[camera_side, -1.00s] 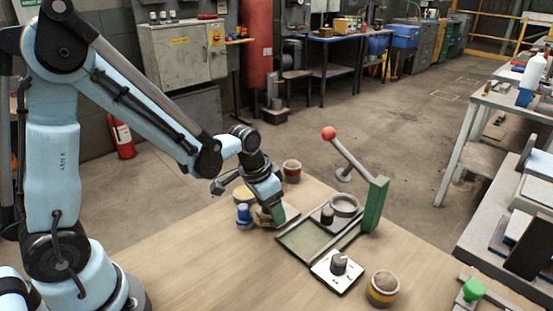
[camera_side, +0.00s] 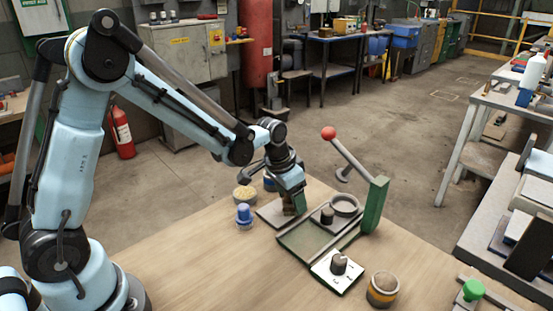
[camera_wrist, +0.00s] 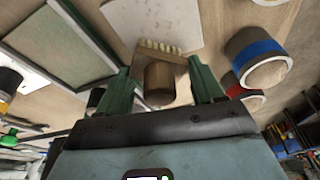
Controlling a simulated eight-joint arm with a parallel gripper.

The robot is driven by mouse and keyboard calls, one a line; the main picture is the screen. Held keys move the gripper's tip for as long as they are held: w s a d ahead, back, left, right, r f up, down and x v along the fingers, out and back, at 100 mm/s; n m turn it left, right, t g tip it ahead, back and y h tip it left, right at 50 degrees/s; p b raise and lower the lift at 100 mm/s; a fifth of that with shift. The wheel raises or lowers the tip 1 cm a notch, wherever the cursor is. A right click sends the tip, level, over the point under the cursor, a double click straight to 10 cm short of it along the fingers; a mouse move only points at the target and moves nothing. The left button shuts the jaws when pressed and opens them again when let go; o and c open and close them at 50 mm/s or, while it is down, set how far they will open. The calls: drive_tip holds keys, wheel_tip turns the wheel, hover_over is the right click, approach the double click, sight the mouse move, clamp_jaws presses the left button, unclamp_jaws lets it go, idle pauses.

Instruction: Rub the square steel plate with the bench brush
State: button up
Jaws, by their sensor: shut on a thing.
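My gripper (camera_side: 292,202) is shut on the bench brush (camera_side: 287,207) and points down near the middle of the bench. In the wrist view the brush's wooden handle (camera_wrist: 159,84) sits between my green fingers, with its pale bristles (camera_wrist: 157,46) at the far end. The square steel plate (camera_side: 268,214) lies flat on the bench, and the brush is over its right part. The plate also shows pale in the wrist view (camera_wrist: 150,18), with the bristles overlapping its edge. I cannot tell whether the bristles touch it.
A green-framed tray (camera_side: 302,243) and a lever with a red ball (camera_side: 329,134) stand right of my gripper.

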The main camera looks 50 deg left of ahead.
drive_tip(key=shift+s, duration=3.15)
drive_tip(key=shift+v, duration=1.1)
wheel_tip(320, 180, up, 6)
drive_tip(key=shift+w, duration=0.2)
